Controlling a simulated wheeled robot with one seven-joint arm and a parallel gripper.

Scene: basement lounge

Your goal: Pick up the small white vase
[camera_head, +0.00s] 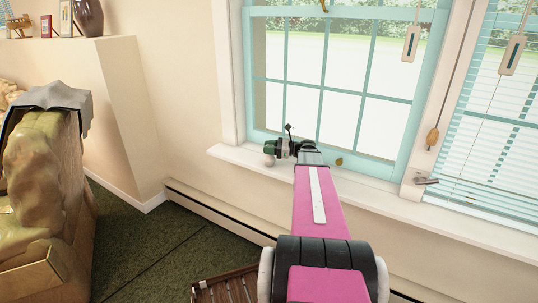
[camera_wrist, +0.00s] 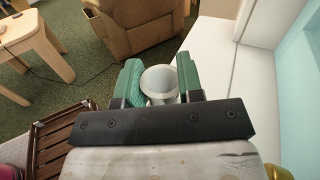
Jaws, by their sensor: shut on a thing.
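The small white vase (camera_wrist: 159,80) shows in the wrist view, its round open mouth facing the camera. It sits between the two green fingers of my gripper (camera_wrist: 159,82), which are shut on it from both sides. In the head view my gripper (camera_head: 271,150) is at the left part of the white window sill. A small part of the vase (camera_head: 269,160) shows there beneath the green fingers. I cannot tell whether its base touches the sill.
The window sill (camera_head: 460,222) runs right along the window and looks mostly clear. A brown armchair (camera_wrist: 135,25) and a wooden table (camera_wrist: 30,45) stand on the green carpet. A slatted wooden piece (camera_head: 228,288) is below the sill. Blinds and cords hang at the right.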

